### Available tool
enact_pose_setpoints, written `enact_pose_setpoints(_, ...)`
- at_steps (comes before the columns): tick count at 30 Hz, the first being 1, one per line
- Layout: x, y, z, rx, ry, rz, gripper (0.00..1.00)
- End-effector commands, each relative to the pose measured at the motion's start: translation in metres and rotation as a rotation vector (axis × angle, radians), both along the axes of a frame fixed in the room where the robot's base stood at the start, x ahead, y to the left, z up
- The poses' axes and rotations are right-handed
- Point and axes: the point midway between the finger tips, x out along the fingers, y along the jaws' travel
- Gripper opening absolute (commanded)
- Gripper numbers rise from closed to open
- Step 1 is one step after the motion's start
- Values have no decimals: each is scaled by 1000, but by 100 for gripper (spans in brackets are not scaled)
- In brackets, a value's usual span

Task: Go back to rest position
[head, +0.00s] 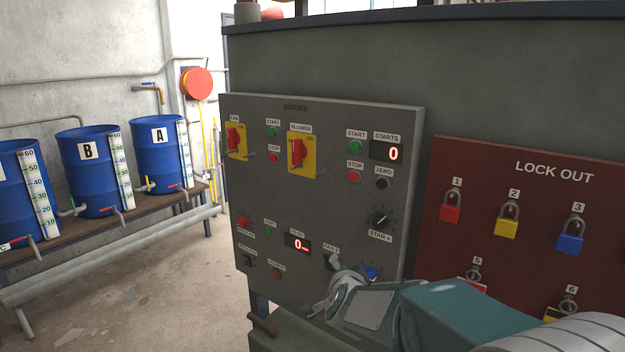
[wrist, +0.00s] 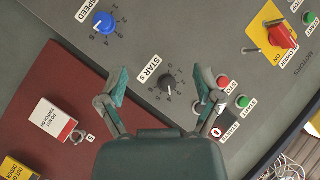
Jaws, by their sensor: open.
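My gripper (wrist: 162,92) is open and empty in the wrist view, its two fingers spread on either side of the black STAR knob (wrist: 168,83). The knob shows between the fingers on the grey motor panel, and I see no contact with it. In the head view my gripper (head: 340,290) is in front of the panel's lower right part, partly covering it. The grey motor panel (head: 325,215) carries red switches on yellow plates, buttons and displays reading 0. The blue SPEED knob (wrist: 104,22) is at the upper left of the wrist view.
The dark red LOCK OUT board (head: 520,225) with several padlocks stands right of the panel, partly behind my arm. Blue barrels (head: 158,155) with white scales stand on a bench (head: 110,237) at left. Open concrete floor (head: 150,300) lies between bench and panel.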

Motion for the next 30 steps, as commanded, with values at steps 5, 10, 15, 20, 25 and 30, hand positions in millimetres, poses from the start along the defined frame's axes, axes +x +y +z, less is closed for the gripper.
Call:
enact_pose_setpoints(5, -53, -5, 27, -111, 106, 179, 84)
enact_pose_setpoints(10, -114, -14, 36, -244, 226, 332, 84)
enact_pose_setpoints(15, -183, -31, 34, -393, 361, 460, 84)
enact_pose_setpoints(20, -251, -53, 24, -533, 510, 550, 84)
enact_pose_setpoints(25, -310, -75, 11, -642, 654, 608, 84)
enact_pose_setpoints(30, -334, -84, 4, -681, 719, 628, 84)
